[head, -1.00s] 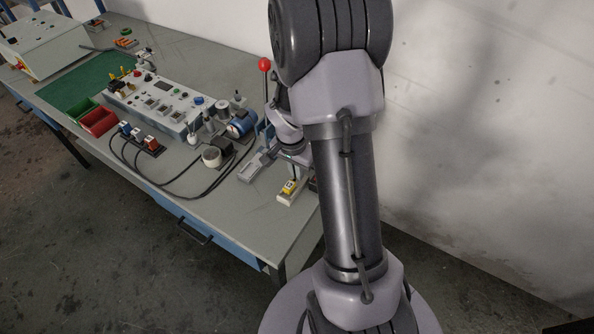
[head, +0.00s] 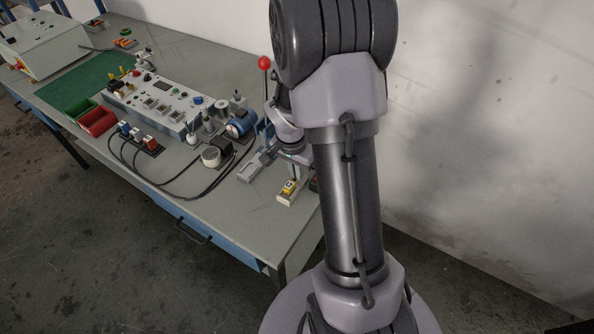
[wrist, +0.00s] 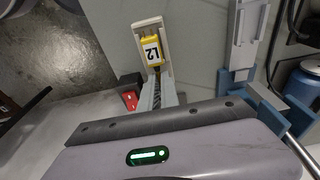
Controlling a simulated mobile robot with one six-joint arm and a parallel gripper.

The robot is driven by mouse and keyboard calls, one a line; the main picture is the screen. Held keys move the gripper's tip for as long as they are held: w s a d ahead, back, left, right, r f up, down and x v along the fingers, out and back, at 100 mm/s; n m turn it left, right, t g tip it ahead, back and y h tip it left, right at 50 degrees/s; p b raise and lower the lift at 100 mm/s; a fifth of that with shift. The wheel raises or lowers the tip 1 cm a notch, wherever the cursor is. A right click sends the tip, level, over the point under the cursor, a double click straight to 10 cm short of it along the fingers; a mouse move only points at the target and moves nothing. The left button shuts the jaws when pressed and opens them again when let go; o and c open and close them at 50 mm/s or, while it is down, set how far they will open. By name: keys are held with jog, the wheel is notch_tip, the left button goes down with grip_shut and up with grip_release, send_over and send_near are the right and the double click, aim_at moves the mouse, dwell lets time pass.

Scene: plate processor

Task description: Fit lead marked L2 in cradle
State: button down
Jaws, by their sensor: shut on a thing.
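The yellow lead marked L2 (wrist: 151,52) lies along a white, trough-like cradle (wrist: 138,26) in the wrist view, with its label facing up. The lead also shows in the head view (head: 289,187), near the table's front right corner. My gripper (wrist: 158,80) is shut on the near end of the lead, with its narrow fingers almost together. The fingers hide that end. I cannot tell whether the lead rests on the cradle's floor or is held slightly above it.
A grey slotted part (wrist: 245,32) with blue brackets stands right of the cradle. A red-knobbed lever (head: 264,64) rises behind my gripper. Black cables run from a plug row (head: 140,138) across the table. A red piece (wrist: 130,100) lies left of my fingers.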

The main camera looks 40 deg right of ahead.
jog(key=shift+f+b, duration=0.65)
jog(key=shift+b, duration=0.05)
jog(key=c, duration=1.5)
grip_release()
jog(key=shift+r, duration=0.1)
notch_tip(320, 180, up, 17)
jog(key=a+p, duration=0.2)
jog(key=p, duration=0.5)
jog(key=s+a+r+n+t+y+b, duration=0.1)
jog(key=s+a+r+n, duration=0.2)
jog(key=s+a, duration=0.2)
jog(key=s+a+r+n+t+y+b, duration=0.1)
jog(key=s+a+r+n+t, duration=0.1)
jog(key=a, duration=0.7)
jog(key=s+a+r+n+t+y+b, duration=0.1)
jog(key=s+a+r+n+t+b, duration=0.1)
jog(key=s+a+r+n, duration=0.2)
jog(key=shift+s+a+r+n+y, duration=0.1)
jog(key=shift+s+a+r, duration=0.15)
jog(key=shift+s+a, duration=0.4)
jog(key=shift+s+a+r+n+y, duration=0.1)
jog(key=shift+s+a+r, duration=0.1)
jog(key=shift+s+a, duration=0.45)
jog(key=shift+s+a+r+n+y, duration=0.1)
jog(key=shift+s+a+r, duration=0.15)
jog(key=shift+s+a, duration=0.4)
